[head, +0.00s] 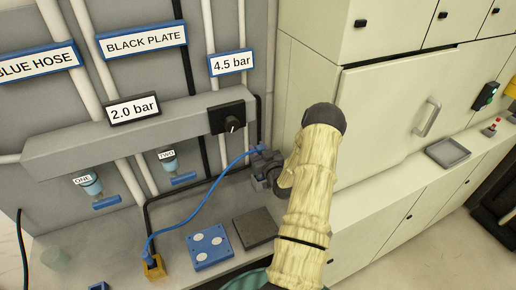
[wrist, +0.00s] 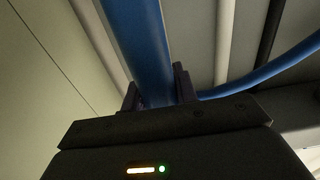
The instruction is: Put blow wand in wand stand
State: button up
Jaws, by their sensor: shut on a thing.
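My gripper (wrist: 157,92) is shut on a thick blue tube, which looks like the blow wand (wrist: 145,45). The tube runs up and away between the two dark fingers in the wrist view. In the head view my gripper (head: 264,168) is a dark shape beside my pale-covered arm, above the grey bench; the arm hides part of it. A thin blue hose (head: 202,207) runs from there down to an ochre block (head: 154,267) on the bench. I cannot tell for certain which thing is the wand stand.
A blue plate with white discs (head: 210,247) and a dark square plate (head: 255,228) lie on the bench (head: 185,218). Taps hang below the grey manifold (head: 75,142) at left. A cream cabinet (head: 385,115) and a grey tray (head: 448,152) are at right.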

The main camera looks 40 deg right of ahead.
jog(key=shift+f, duration=0.15)
jog(key=o, duration=1.1)
jog(key=shift+r, duration=0.2)
jog(key=shift+s+f, duration=0.15)
jog(key=shift+s, duration=0.15)
jog(key=b+v, duration=0.4)
jog(key=v, duration=0.7)
jog(key=shift+s+a, duration=0.1)
jog(key=shift+s, duration=0.1)
